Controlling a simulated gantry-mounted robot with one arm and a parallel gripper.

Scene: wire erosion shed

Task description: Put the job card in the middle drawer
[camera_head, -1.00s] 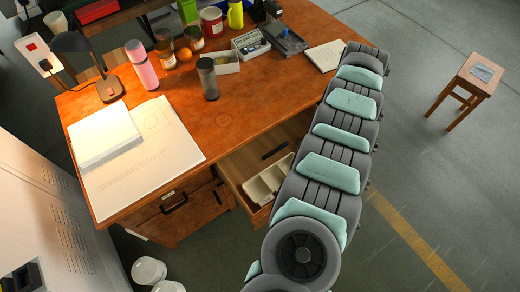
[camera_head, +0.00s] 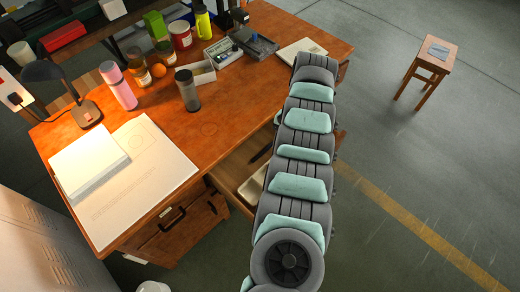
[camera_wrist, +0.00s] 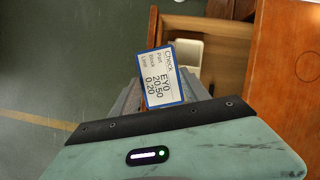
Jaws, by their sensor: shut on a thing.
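The job card (camera_wrist: 163,72), white with a blue edge and printed text, is held in my gripper (camera_wrist: 146,98) in the wrist view. The gripper is shut on it, and the card stands out past the jaws. An open drawer (camera_wrist: 184,22) lies beyond the card, with a pale tray (camera_wrist: 187,50) in it. In the head view the open drawer (camera_head: 228,178) juts from the desk front, partly hidden by my arm. My gripper and the card are hidden there. I cannot tell which drawer level is open.
The wooden desk (camera_head: 215,125) carries a lamp (camera_head: 50,75), a pink bottle (camera_head: 118,86), a dark tumbler (camera_head: 188,92), jars and large papers (camera_head: 145,185). A shut drawer front (camera_head: 172,222) is left of the open one. A stool (camera_head: 432,62) stands on clear floor at right.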

